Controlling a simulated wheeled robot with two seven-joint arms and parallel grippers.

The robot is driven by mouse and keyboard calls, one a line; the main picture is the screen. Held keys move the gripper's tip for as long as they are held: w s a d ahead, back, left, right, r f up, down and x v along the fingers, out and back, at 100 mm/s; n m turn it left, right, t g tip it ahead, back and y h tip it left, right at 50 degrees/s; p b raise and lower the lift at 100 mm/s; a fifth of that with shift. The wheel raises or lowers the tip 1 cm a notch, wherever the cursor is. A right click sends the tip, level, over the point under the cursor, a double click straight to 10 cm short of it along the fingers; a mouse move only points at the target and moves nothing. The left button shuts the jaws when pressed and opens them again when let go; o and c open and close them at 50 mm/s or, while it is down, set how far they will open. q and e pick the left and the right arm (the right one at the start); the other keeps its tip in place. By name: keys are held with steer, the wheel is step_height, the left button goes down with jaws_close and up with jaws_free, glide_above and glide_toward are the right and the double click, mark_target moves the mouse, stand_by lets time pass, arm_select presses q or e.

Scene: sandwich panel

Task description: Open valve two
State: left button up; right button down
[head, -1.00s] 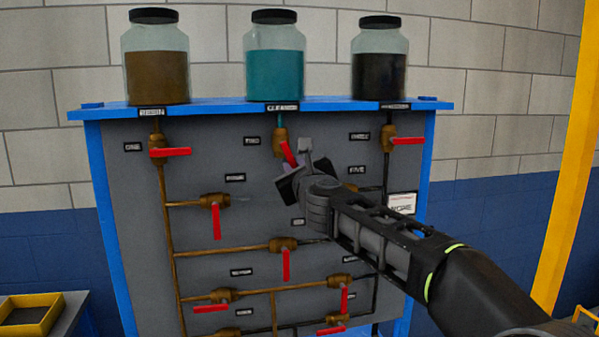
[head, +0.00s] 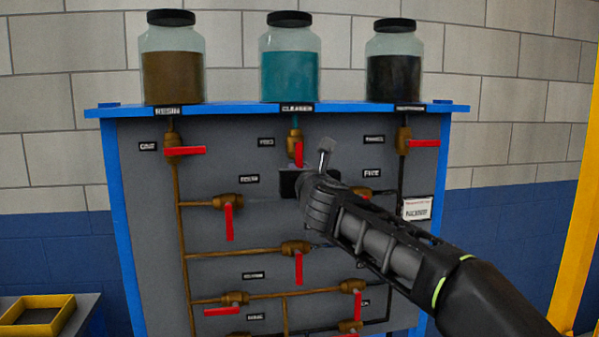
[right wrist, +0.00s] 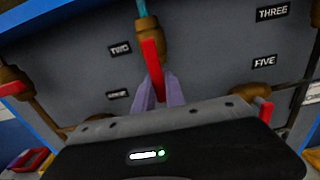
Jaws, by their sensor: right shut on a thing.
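Valve two is a brass body (head: 294,135) under the teal jar, with a red handle (head: 299,153) that now hangs nearly straight down, in line with the pipe. It also shows in the right wrist view, where the red handle (right wrist: 153,68) runs down between the two purple fingers of my right gripper (right wrist: 160,92). The right gripper is shut on the handle's lower part. In the head view my right gripper (head: 300,172) is just below the valve, and its fingertips are mostly hidden by my own wrist. The label TWO (right wrist: 120,48) is left of the valve. My left gripper is not in view.
Other red-handled valves surround it: valve one (head: 185,151) to the left, valve three (head: 423,143) to the right, and several lower down. Valve five's handle (right wrist: 266,112) is close to the right of my gripper. A yellow post (head: 575,210) stands at the far right.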

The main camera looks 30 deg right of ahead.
steer(key=shift+f, duration=0.1)
steer(key=c, duration=1.4)
jaws_free()
steer(key=b+v, duration=0.1)
steer(key=v, duration=0.6)
steer(key=shift+s+a, duration=0.2)
steer(key=shift+s, duration=0.15)
